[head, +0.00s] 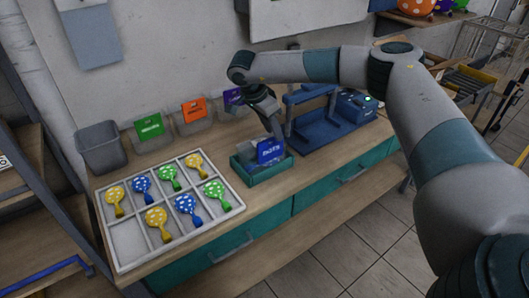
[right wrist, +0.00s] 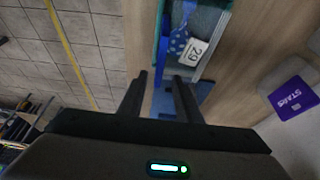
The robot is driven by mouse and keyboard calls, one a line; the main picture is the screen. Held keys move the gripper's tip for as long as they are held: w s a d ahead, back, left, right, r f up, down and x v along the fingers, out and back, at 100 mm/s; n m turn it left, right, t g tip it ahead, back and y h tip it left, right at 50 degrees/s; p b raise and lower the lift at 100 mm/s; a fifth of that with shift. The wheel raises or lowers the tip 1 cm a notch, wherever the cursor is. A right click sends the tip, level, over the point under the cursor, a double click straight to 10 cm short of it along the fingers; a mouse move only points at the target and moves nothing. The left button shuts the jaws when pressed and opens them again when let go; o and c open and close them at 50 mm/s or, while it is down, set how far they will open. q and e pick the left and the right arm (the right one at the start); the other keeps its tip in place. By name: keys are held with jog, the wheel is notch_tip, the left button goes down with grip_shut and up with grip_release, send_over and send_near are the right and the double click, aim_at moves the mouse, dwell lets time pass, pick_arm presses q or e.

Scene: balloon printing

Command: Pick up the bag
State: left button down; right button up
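A teal tray (head: 262,178) stands on the wooden bench. In it are a blue card-like piece with white lettering (head: 270,151) and a greyish see-through bag beside it. The right wrist view shows a blue white-dotted balloon (right wrist: 179,41) and a white tag reading 29 (right wrist: 194,52) by the tray's teal edge (right wrist: 160,30). My right gripper (right wrist: 161,75) is open and empty, its fingers apart and pointing toward the tray; no contact shows. In the head view the right gripper (head: 277,136) is close over the tray, partly hiding it. My left gripper is not in view.
A white divided tray (head: 122,240) holds several dotted balloons at the left. Bins with green (head: 149,127), orange (head: 194,109) and purple (head: 233,97) packs line the wall, beside an empty grey bin (head: 101,148). A blue press-like stand (head: 322,130) is close on the right.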

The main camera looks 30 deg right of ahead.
jog(key=shift+d+f+p, duration=0.2)
jog(key=shift+f+p, duration=0.2)
jog(key=shift+p, duration=0.15)
jog(key=p+x, duration=0.2)
jog(key=x, duration=0.1)
jog(key=shift+s+d+f, duration=0.1)
jog(key=shift+s+f, duration=0.05)
jog(key=shift+f, duration=0.5)
jog(key=shift+c, duration=0.3)
grip_shut()
